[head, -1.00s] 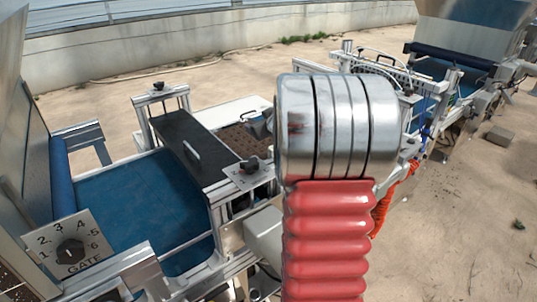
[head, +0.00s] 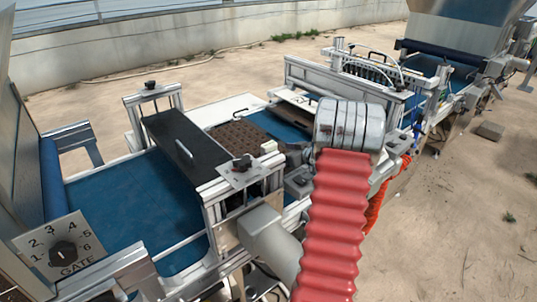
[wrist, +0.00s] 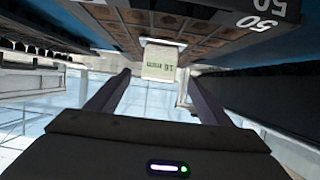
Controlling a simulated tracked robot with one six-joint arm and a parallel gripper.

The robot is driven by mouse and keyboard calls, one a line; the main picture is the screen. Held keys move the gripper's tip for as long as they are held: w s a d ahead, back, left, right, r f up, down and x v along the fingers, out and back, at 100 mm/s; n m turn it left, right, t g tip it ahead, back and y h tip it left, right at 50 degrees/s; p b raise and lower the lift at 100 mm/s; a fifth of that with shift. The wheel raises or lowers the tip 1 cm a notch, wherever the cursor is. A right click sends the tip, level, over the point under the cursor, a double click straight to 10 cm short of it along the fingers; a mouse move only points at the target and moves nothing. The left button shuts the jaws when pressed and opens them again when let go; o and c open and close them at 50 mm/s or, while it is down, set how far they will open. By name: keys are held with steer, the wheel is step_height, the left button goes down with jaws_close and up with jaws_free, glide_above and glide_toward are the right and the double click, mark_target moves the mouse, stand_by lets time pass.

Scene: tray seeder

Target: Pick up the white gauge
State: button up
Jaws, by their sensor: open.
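The white gauge (wrist: 160,62) is a small pale block marked "10 mm". In the wrist view it appears between the tips of my two dark fingers, with a gap on each side. In the head view the gauge (head: 269,147) shows as a small white block at the right end of the brown seed tray. My gripper (wrist: 156,76) is open and empty. In the head view it lies just right of the gauge, partly hidden by my arm. I cannot tell how far the tips are from the gauge in depth.
The brown celled tray (head: 236,137) lies on the blue belt (head: 140,205). A black plate with a handle (head: 185,148) spans the belt on the left. A metal frame (head: 325,80) stands behind my arm. A gate dial (head: 62,250) is at the lower left.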

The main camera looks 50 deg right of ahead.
mark_target(272, 149)
steer(key=shift+w, duration=0.1)
steer(key=x, duration=0.6)
steer(key=shift+w+f, duration=0.15)
steer(key=shift+w, duration=0.2)
steer(key=shift+x, duration=2.6)
steer(key=shift+d+r, duration=0.15)
steer(key=shift+r, duration=0.05)
steer(key=shift+c, duration=0.5)
steer(key=c, duration=1.2)
